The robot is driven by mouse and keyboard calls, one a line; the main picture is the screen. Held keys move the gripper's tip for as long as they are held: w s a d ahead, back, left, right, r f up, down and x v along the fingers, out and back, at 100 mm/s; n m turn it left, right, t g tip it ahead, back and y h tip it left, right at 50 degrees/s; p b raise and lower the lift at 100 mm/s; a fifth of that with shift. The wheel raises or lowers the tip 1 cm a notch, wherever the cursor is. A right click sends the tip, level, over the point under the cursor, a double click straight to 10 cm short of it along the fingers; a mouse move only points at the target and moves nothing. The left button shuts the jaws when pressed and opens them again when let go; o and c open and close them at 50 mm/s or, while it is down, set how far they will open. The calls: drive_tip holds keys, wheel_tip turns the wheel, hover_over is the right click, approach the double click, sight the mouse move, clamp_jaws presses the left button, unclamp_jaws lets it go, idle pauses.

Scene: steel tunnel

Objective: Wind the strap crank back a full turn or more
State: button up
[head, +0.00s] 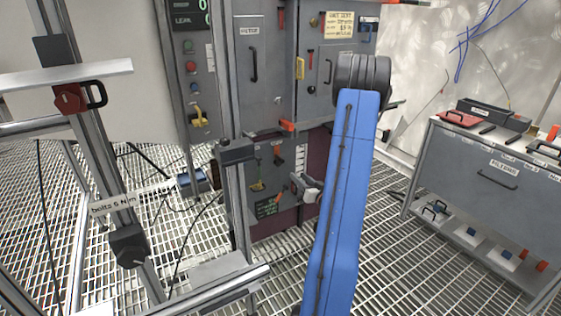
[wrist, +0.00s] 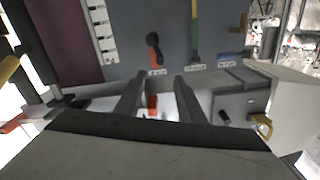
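My gripper (head: 308,188) is in front of the lower grey cabinet, partly hidden by my blue arm. In the wrist view its two dark fingers (wrist: 160,82) stand apart, with a small red part (wrist: 152,103) visible in the gap; I cannot tell how far beyond the fingers it lies. A dark lever with a round end (wrist: 153,48) is on the grey panel just past the fingertips, apart from them. A green and yellow lever (wrist: 195,35) is beside it. The labels are too small to read, so I cannot tell which part is the strap crank.
Tall grey cabinets (head: 262,70) stand behind. A steel frame with a red clamp-like part (head: 69,98) is at the left. A grey drawer bench (head: 480,175) with tools on top is at the right. Open grating floor (head: 395,260) lies between my arm and the bench.

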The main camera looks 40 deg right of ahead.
sight(280, 160)
drive_tip(key=x, duration=1.7)
drive_tip(key=shift+w, duration=0.1)
drive_tip(key=shift+a, duration=0.1)
clamp_jaws()
